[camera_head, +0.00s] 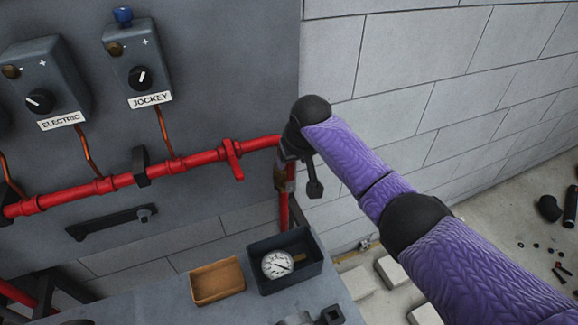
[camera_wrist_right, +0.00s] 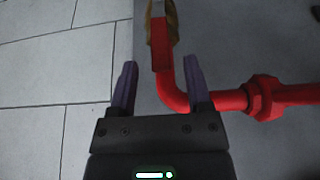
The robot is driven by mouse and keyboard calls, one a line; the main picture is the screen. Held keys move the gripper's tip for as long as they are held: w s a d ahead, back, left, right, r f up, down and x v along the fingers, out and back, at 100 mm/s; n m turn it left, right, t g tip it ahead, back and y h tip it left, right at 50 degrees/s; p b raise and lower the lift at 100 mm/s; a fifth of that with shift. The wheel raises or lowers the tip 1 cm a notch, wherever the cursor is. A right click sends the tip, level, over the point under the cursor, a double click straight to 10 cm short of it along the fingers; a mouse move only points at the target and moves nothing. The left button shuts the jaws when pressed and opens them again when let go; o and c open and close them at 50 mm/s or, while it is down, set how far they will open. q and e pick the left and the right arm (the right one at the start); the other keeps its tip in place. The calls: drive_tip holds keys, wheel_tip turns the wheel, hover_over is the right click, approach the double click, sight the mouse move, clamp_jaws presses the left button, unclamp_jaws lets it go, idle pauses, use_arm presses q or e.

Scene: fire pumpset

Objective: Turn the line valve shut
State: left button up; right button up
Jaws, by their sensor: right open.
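The red pipe (camera_head: 110,184) runs along the grey panel, then turns down at the right. On its downward part is a brass valve body (camera_head: 281,178), partly hidden by my right gripper (camera_head: 291,152). In the right wrist view the brass part (camera_wrist_right: 173,20) is at the top, with a flat red piece (camera_wrist_right: 161,52) along it, perhaps its handle. My right gripper (camera_wrist_right: 160,68) is open, its fingers apart on either side of the red piece and pipe; I cannot tell whether they touch. My left gripper is not in view.
A red tee-shaped piece (camera_head: 232,159) sits on the pipe left of my gripper. Control boxes marked ELECTRIC (camera_head: 45,82) and JOCKEY (camera_head: 138,62) are on the panel. Below are a dark tray (camera_head: 262,248) holding a gauge (camera_head: 277,264) and an orange-brown tray (camera_head: 217,281). A block wall stands at right.

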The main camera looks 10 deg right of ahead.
sight(292, 164)
drive_tip(key=b+x, duration=0.1)
drive_tip(key=x, duration=0.2)
drive_tip(key=shift+f, duration=0.2)
clamp_jaws()
idle(0.7)
idle(0.6)
